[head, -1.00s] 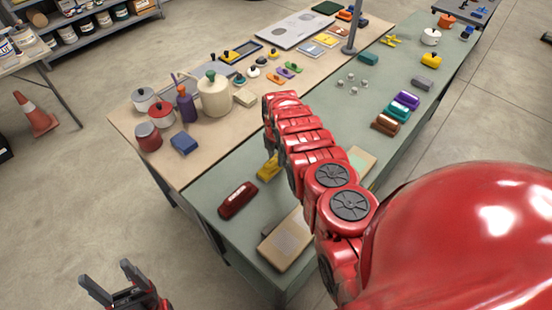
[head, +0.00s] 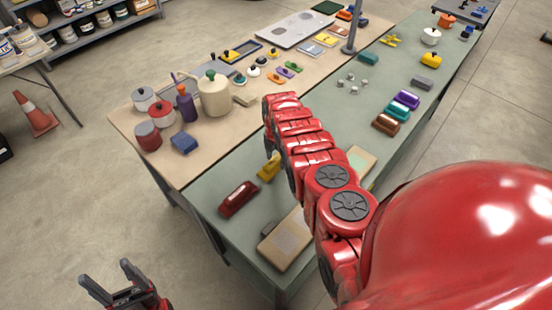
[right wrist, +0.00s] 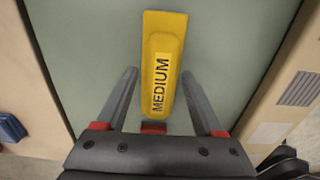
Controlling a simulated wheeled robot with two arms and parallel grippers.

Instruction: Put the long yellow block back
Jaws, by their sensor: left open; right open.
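The long yellow block (right wrist: 160,60), marked MEDIUM, lies on the green table top (right wrist: 225,40) in the right wrist view. My right gripper (right wrist: 159,74) is open, with one finger on each side of the block's near part and gaps showing. I cannot tell how high the fingers are above the table. In the head view the yellow block (head: 267,169) is partly hidden behind my right arm, and the right gripper is hidden there. My left gripper (head: 107,273) is open and empty, off the table at the lower left.
A dark red block (head: 238,199) lies near the yellow one. A tan board with a grey pad (head: 285,240) lies at the table's near end. A blue block (head: 184,143), a purple bottle (head: 186,104) and a cream jug (head: 214,94) stand on the wooden strip alongside.

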